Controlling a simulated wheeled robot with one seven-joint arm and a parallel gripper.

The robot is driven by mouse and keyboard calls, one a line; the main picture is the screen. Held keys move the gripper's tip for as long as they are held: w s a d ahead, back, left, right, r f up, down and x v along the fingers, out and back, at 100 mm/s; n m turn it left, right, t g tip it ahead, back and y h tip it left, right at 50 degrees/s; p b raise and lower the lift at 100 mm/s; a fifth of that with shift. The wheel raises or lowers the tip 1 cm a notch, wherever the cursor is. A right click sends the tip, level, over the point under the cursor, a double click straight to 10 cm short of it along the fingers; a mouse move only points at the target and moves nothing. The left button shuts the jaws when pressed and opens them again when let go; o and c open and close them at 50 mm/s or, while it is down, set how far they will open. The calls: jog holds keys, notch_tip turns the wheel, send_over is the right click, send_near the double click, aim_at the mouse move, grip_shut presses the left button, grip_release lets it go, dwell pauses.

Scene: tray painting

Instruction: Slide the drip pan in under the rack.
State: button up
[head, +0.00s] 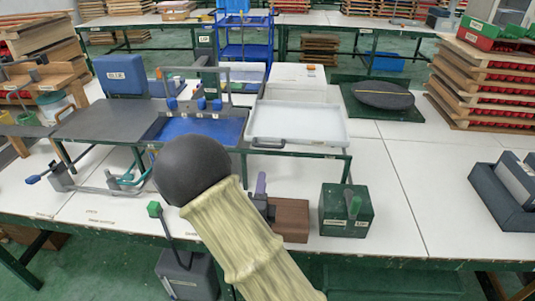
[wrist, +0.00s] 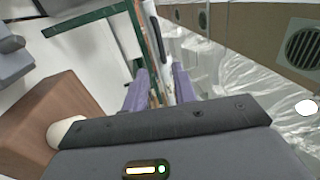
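My gripper (head: 261,185) is in front of the pan, mostly hidden behind my sleeved arm. In the wrist view its two purple fingers (wrist: 160,88) stand apart with no thing clearly held between them. A green frame bar (wrist: 92,32) lies ahead of them.
A brown block (head: 291,220) sits close to my gripper, also in the wrist view (wrist: 50,122). A dark green box (head: 347,212) stands to its right. A blue tray (head: 200,131) and dark plate (head: 108,121) lie left of the pan. White tabletop (head: 415,185) is clear at right.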

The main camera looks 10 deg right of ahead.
aim_at(267, 146)
jog(key=p+x, duration=0.3)
jog(key=x, duration=1.1)
jog(key=shift+w+r+p, duration=0.1)
jog(key=shift+w+p, duration=0.15)
jog(key=shift+p, duration=0.1)
grip_shut()
